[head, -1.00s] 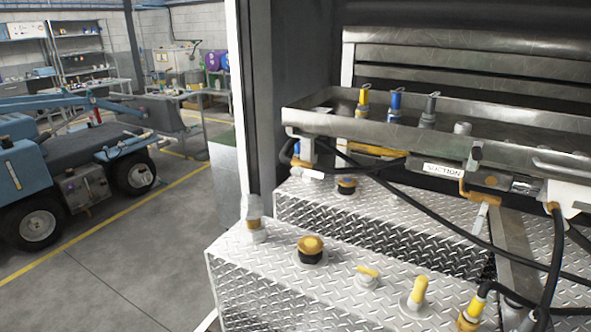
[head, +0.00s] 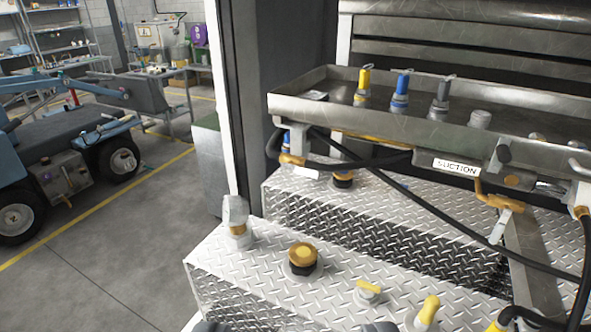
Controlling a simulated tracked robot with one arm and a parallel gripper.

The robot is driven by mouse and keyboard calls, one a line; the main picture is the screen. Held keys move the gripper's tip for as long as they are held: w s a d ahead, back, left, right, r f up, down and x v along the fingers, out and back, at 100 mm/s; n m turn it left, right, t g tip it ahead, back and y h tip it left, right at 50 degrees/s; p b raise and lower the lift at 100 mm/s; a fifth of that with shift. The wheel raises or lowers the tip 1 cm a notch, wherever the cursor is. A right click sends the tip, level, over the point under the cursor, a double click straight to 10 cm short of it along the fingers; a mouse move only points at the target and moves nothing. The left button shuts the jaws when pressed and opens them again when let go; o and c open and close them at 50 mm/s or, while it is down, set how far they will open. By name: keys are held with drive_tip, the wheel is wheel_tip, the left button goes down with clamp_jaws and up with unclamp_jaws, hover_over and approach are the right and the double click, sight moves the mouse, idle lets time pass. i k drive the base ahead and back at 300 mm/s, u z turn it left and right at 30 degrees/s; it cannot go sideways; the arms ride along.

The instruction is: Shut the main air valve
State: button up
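No part in view is labelled as the main air valve, so I cannot tell which one it is. A small yellow-handled fitting (head: 369,291) sits on the front diamond-plate tank top. A larger yellow-capped fitting (head: 427,312) stands to its right. An orange lever (head: 500,200) hangs under the metal tray, right of a "SUCTION" label (head: 457,166). Two dark tips at the bottom edge appear to be my gripper (head: 295,328). They are wide apart with nothing visible between them, short of the orange-topped cap (head: 303,257). Most of the gripper is out of frame.
The metal tray (head: 310,108) holds yellow, blue and grey nozzles. Black hoses (head: 425,205) cross in front of it. A clear-bowled fitting (head: 236,220) stands at the tank's left corner. A dark post (head: 285,100) rises behind. Open floor and a blue vehicle (head: 60,150) lie left.

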sight(301, 171)
drive_tip(key=u, duration=0.15)
drive_tip(key=i, duration=1.45)
drive_tip(key=z, duration=0.3)
